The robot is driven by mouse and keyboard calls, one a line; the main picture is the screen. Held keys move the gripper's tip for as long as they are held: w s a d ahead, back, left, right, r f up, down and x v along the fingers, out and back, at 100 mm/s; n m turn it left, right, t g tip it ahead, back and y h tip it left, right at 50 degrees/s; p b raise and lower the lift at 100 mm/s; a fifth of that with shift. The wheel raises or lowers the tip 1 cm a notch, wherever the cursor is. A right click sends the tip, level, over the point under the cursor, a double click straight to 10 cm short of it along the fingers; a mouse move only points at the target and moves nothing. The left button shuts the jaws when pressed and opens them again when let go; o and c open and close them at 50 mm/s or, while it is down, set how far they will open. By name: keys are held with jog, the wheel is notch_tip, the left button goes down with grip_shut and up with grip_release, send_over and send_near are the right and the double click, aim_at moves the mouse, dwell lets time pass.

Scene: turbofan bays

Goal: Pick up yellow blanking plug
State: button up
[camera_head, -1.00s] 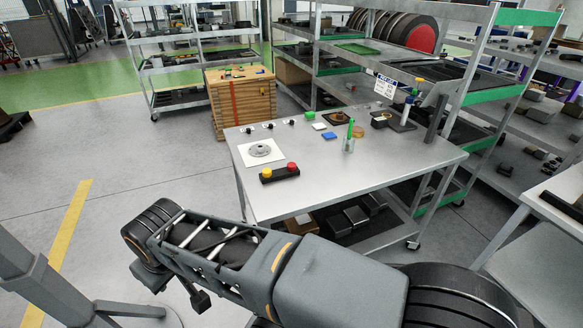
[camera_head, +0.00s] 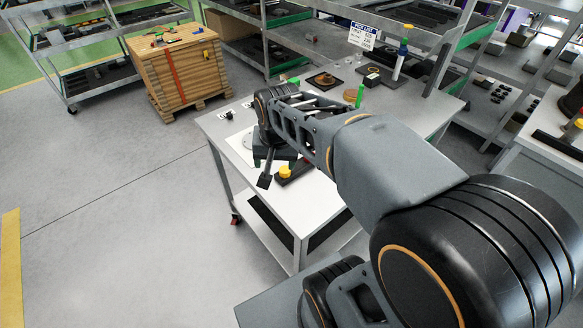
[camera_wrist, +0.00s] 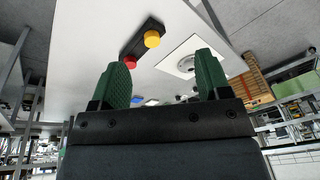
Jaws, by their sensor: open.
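A round yellow piece (camera_head: 286,172), which may be the blanking plug, sits on one end of a black bar (camera_head: 298,175) on the grey workbench. In the wrist view the yellow piece (camera_wrist: 152,39) is beside a red one (camera_wrist: 128,61) on the same bar. My gripper (camera_wrist: 160,64) has its two green fingers spread, with nothing held between them. The yellow piece appears beyond the fingertips, apart from them. In the head view my wrist hangs over the bench's near left part and hides the red piece.
A white plate with a grey disc (camera_wrist: 187,62) lies next to the bar. A green upright item (camera_head: 360,95) and a post with a yellow top (camera_head: 402,55) stand farther back on the bench. A wooden crate (camera_head: 178,68) stands behind left. Open floor lies left.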

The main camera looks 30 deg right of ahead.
jog(key=w+d+f+m+g, duration=0.2)
jog(key=w+d+f+m, duration=0.2)
jog(key=w+d+m, duration=0.45)
jog(key=m, duration=0.2)
send_over(283, 170)
jog(key=shift+g, duration=0.3)
notch_tip(283, 170, down, 8)
jog(key=shift+s, duration=0.15)
jog(key=shift+n, duration=0.25)
jog(key=shift+f+p, duration=0.7)
jog(key=shift+f, duration=2.5)
jog(key=shift+c, duration=0.3)
jog(key=c, duration=0.9)
jog(key=shift+r, duration=0.1)
jog(key=shift+c, duration=0.2)
